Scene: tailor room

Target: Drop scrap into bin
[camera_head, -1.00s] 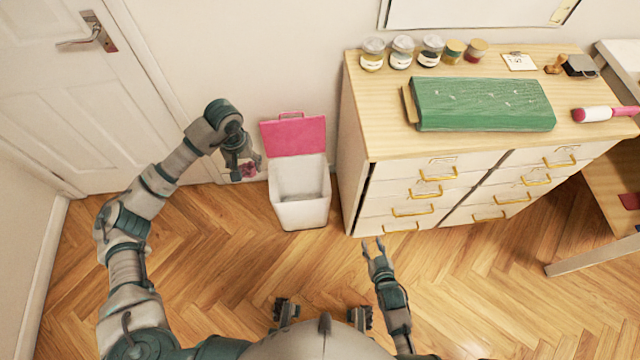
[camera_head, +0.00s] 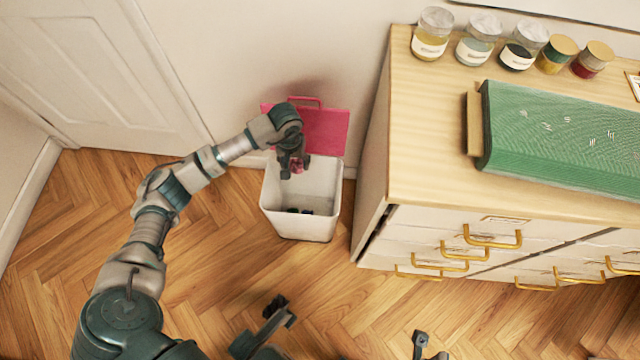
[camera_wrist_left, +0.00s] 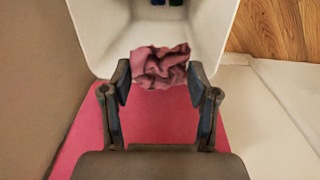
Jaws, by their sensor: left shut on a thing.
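A crumpled pink cloth scrap (camera_head: 298,167) is held in my left gripper (camera_head: 293,165). The scrap fills the space between the fingertips in the left wrist view (camera_wrist_left: 160,64). The white bin (camera_head: 303,229) stands on the floor by the wall with its pink lid (camera_head: 325,128) open and leaning back. My left gripper points down over the bin opening, near the lid side. In the left wrist view, the scrap shows against the bin's white inner wall (camera_wrist_left: 105,30). Small dark items (camera_head: 299,211) lie on the bin floor.
A wooden-topped drawer cabinet (camera_head: 430,140) stands close to the right of the bin. A white door (camera_head: 80,75) is at the left.

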